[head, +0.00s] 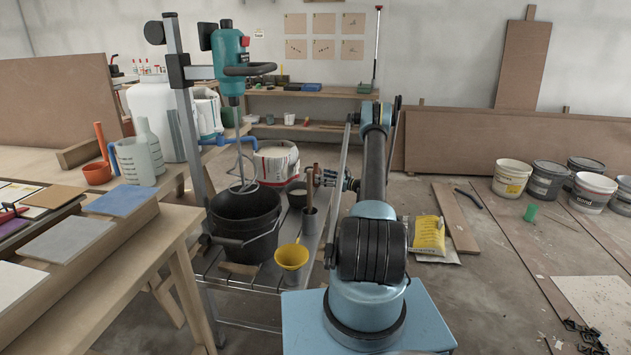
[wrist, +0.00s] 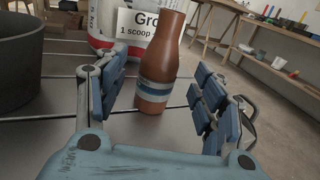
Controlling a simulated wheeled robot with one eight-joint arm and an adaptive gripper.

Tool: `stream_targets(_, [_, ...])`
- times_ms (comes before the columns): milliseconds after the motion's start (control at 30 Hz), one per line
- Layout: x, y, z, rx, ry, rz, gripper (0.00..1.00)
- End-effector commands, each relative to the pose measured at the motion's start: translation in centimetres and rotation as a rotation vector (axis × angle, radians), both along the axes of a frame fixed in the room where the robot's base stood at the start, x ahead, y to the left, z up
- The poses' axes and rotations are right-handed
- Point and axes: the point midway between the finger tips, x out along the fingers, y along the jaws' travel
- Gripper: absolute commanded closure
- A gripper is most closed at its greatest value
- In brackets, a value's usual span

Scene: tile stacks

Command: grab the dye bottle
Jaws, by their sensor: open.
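The dye bottle (wrist: 156,68) is a brown-orange bottle with a blue and white band and a narrower neck. My gripper (wrist: 160,80) is open, with one blue-padded finger to the left of the bottle and one to the right. Gaps show on both sides, and the bottle is not gripped. In the head view my gripper (head: 345,182) is small and partly behind my arm, low over the table's right side; I cannot make out the bottle clearly there.
A white bucket labelled "Gro…" (wrist: 103,22) stands close behind the bottle. A black bucket (head: 246,222) under the mixer stands at left. A wooden workbench (head: 120,260) fills the left.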

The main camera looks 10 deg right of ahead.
Motion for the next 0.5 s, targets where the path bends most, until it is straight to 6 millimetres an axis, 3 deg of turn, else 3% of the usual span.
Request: stream_targets(500, [3.2,3.9,-0.3,0.0,0.0,0.0,0.37])
